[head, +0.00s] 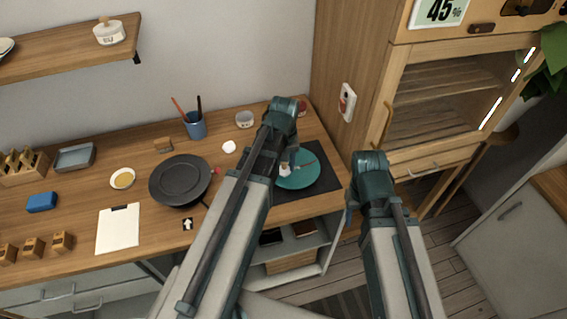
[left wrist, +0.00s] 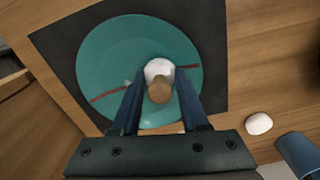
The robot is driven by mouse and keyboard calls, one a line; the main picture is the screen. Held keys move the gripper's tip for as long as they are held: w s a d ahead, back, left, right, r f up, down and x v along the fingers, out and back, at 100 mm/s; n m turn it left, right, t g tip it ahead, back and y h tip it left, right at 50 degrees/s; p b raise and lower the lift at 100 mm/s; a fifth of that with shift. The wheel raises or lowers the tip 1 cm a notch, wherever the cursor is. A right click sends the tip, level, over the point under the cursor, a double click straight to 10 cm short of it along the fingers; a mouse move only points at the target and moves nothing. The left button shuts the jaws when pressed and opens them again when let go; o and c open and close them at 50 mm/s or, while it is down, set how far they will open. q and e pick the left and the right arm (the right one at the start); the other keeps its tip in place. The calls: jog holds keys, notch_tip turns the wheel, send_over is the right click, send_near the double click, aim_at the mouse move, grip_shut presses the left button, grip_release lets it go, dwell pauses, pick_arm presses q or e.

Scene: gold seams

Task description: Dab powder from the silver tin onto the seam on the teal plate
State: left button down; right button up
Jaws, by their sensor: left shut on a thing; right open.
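The teal plate (head: 298,180) lies on a dark mat, partly behind my left arm. It also shows in the left wrist view (left wrist: 105,60), where a dark reddish seam (left wrist: 107,95) crosses it. My left gripper (left wrist: 157,82) is shut on a small dabber (left wrist: 159,92) with a tan handle and a white rounded end. The dabber is over the middle of the plate, in line with the seam; whether it touches, I cannot tell. A small pale grey round container (head: 244,119) behind the plate may be the silver tin. My right gripper (head: 350,216) is open, right of the mat, mostly hidden by its arm.
A white lump (head: 229,147) lies left of the plate. A black pan (head: 180,180), a blue cup with sticks (head: 196,126), a small yellow-filled bowl (head: 122,178) and a white clipboard (head: 118,230) stand further left. A wooden cabinet (head: 400,60) rises at the right.

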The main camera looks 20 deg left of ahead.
pick_arm(q)
jog(key=shift+w+a, duration=0.35)
jog(key=shift+w, duration=0.15)
jog(key=shift+s+d, duration=0.1)
jog(key=shift+d, duration=0.8)
jog(key=shift+w+d, duration=0.1)
jog(key=shift+w, duration=0.8)
